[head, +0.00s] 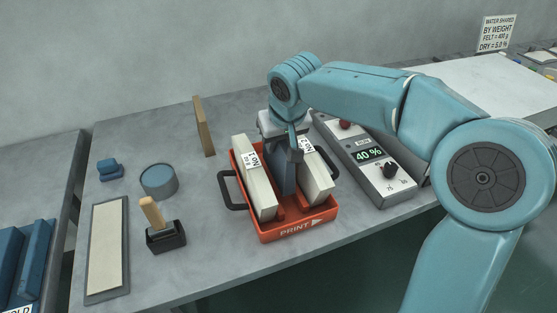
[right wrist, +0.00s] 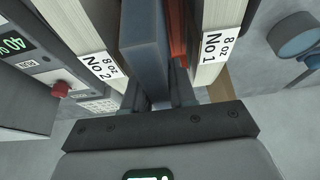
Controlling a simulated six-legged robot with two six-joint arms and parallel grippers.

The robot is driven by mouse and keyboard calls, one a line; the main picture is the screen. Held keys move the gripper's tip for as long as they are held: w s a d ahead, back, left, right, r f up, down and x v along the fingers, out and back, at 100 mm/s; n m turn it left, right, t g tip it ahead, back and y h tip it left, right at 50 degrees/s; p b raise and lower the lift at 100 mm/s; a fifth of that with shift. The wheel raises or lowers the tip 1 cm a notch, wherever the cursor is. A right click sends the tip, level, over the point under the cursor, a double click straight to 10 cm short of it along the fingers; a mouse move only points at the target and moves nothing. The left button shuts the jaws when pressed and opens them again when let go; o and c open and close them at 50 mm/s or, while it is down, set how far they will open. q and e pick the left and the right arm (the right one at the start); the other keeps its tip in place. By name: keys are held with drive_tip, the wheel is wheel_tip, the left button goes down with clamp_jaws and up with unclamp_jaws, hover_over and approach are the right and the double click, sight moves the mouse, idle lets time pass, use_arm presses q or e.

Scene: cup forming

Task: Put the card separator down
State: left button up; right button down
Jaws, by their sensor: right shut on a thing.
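The card separator, a dark blue-grey slab (head: 283,174), stands upright in the red tray (head: 292,232) between two pale card stacks. My right gripper (head: 292,150) is over the tray and shut on the separator's end. In the right wrist view the separator (right wrist: 145,48) lies between the fingers (right wrist: 162,97), beside the No 2 stack (right wrist: 88,35). A gap showing red tray parts lies between it and the No 1 stack (right wrist: 218,40). Whether its lower edge touches the tray floor is hidden. My left gripper is not in view.
A control box (head: 370,165) reading 40 % stands right of the tray. A wooden board (head: 204,127) stands behind left. A blue-grey round tin (head: 158,182), a wooden-handled tool in a black holder (head: 165,236) and a long pale slab (head: 106,248) lie left.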

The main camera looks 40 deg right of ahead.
sight(278, 158)
wheel_tip(278, 158, down, 4)
drive_tip(key=shift+s+r+b, duration=0.1)
drive_tip(key=shift+b, duration=0.35)
drive_tip(key=shift+f, duration=0.3)
drive_tip(key=shift+f, duration=0.1)
drive_tip(key=c, duration=0.9)
unclamp_jaws()
